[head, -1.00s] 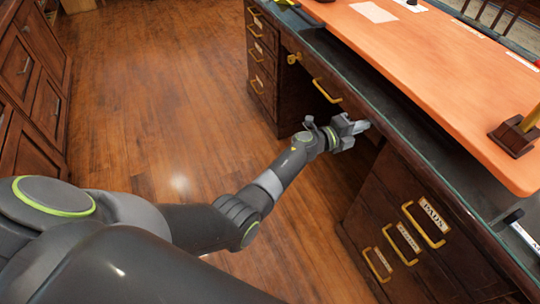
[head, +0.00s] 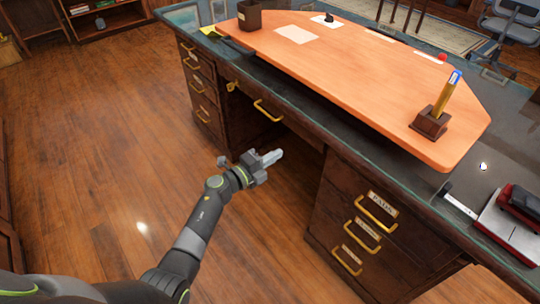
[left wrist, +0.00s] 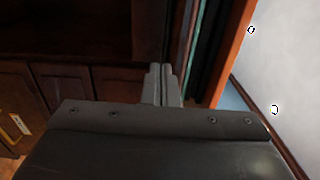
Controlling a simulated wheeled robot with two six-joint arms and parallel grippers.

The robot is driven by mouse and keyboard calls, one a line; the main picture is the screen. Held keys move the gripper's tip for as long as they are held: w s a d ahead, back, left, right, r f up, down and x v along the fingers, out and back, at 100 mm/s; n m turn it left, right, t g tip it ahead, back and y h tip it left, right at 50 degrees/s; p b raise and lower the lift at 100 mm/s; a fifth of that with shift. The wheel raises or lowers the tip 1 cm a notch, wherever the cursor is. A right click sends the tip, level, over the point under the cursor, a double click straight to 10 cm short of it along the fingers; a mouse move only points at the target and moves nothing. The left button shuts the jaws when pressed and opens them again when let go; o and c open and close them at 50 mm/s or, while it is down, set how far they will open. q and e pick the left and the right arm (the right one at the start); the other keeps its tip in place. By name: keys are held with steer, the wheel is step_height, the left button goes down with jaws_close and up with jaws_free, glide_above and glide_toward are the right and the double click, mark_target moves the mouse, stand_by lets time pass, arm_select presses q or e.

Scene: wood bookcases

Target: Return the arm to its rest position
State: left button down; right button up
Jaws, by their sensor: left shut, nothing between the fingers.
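My left arm reaches in from the lower left in the head view. Its gripper (head: 268,159) is in front of the desk's open knee space, below the edge of the top, and looks apart from the desk. The fingers are shut with nothing between them; they also show together in the left wrist view (left wrist: 162,85). My right gripper is in neither view.
The dark desk has a drawer column on each side, with brass handles (head: 375,212) sticking out. Its orange top (head: 360,75) carries a pen holder (head: 430,122) and a dark cup (head: 249,15). The wood floor (head: 100,150) to the left is clear.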

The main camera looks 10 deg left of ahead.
arm_select(q)
steer(key=shift+s+a+f, duration=0.1)
steer(key=shift+s+a, duration=0.3)
steer(key=shift+s, duration=0.05)
